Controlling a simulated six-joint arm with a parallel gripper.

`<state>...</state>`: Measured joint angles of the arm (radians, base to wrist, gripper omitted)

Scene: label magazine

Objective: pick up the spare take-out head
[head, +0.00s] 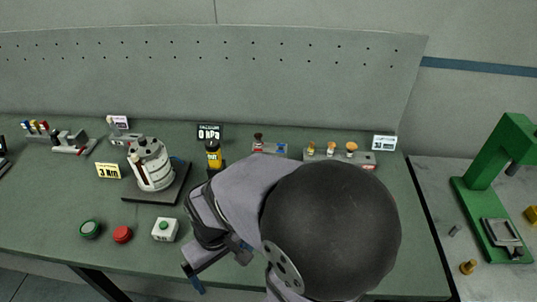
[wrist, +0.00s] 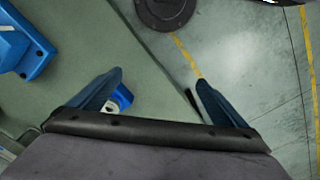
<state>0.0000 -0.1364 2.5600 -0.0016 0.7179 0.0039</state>
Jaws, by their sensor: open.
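I cannot tell for certain which thing is the spare take-out head. A grey rack (head: 312,157) at the back right of the bench holds several small upright pieces with orange-tan tops, among them one with a wide top (head: 351,148). Another rack to its left bears a dark-red-topped piece (head: 258,140) and a blue piece (head: 281,148), partly hidden by my arm. My gripper (head: 217,269) is near the bench's front edge, away from these racks. In the wrist view my gripper (wrist: 159,77) is open, its blue fingers wide apart. A small blue-and-white thing (wrist: 122,98) shows beside the left finger.
A white-grey turret machine (head: 153,164) stands on a dark base at left. Green (head: 90,229) and red (head: 122,234) buttons and a white box (head: 165,229) are at the front. A yellow bottle (head: 213,154) stands centrally. A green press (head: 490,180) stands on the right-hand table.

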